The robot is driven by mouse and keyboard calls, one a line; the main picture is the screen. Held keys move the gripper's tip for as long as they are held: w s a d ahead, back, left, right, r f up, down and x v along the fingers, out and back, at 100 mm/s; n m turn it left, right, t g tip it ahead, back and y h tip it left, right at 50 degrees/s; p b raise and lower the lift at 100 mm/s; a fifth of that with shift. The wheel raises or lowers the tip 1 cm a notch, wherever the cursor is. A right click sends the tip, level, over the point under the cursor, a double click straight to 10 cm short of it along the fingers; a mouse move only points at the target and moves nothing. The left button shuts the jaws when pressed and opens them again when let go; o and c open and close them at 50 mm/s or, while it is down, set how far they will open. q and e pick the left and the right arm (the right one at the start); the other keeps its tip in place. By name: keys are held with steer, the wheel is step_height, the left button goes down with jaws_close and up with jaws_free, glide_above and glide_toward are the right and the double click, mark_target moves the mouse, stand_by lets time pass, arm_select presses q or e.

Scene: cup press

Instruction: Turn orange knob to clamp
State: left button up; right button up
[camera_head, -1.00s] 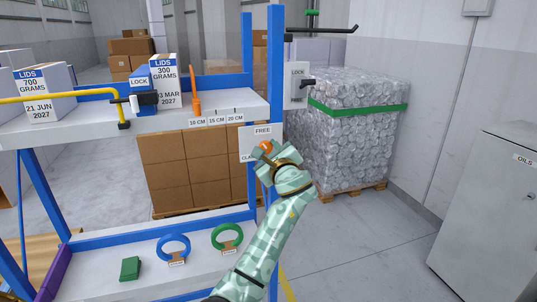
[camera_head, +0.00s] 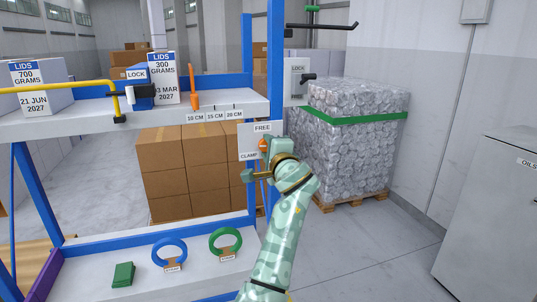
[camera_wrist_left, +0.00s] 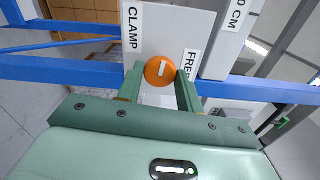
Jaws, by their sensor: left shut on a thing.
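The orange knob (camera_head: 263,144) sits on a white panel (camera_head: 248,138) fixed to the rack's right side. The panel reads FREE at the top and CLAMP at the lower left in the head view. My left gripper (camera_head: 262,152) is at the panel, partly covering it and the knob. In the left wrist view the knob (camera_wrist_left: 160,71) is between the two green fingers of the gripper (camera_wrist_left: 160,80), which are shut on its sides. The knob's short white line is slightly tilted there, between the words CLAMP and FREE. My right gripper is not in view.
A blue post (camera_head: 276,60) stands close behind the panel. A LOCK panel (camera_head: 297,70) with a dark handle is above right. The lower shelf holds a blue ring (camera_head: 157,250), a green ring (camera_head: 213,241) and a green block (camera_head: 123,274). Floor at right is open.

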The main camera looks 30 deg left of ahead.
arm_select(q)
steer(key=shift+f+n+b, duration=0.15)
steer(key=shift+n+b, duration=0.15)
steer(key=shift+n, duration=0.2)
stand_by(0.3)
steer(key=o, duration=1)
